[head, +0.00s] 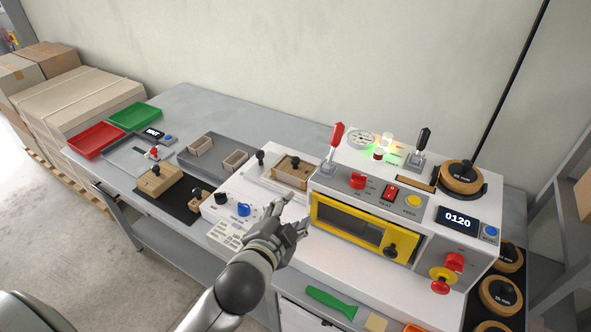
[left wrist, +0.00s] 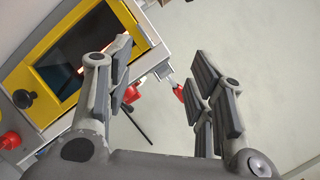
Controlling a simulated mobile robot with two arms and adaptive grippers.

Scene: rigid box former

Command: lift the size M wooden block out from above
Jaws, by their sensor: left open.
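A wooden block (head: 292,172) sits in a pale tray-like recess on the white machine, left of the red-handled lever. A larger wooden block with a dark knob (head: 157,180) and a smaller knobbed one (head: 198,196) are on a dark mat at the left. I cannot read a size mark on any of them. My left gripper (head: 288,214) is open and empty, in front of and below the recessed block in the head view, apart from it. The left wrist view shows its spread fingers (left wrist: 163,75) with no block between them. My right gripper is out of view.
The machine's yellow-framed window (head: 360,226) is right of my gripper. The red-handled lever (head: 335,138) stands close beside the recess. A black-knobbed post (head: 261,158) stands at its left. Grey cardboard-like pieces (head: 201,145) lie on a grey tray farther left.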

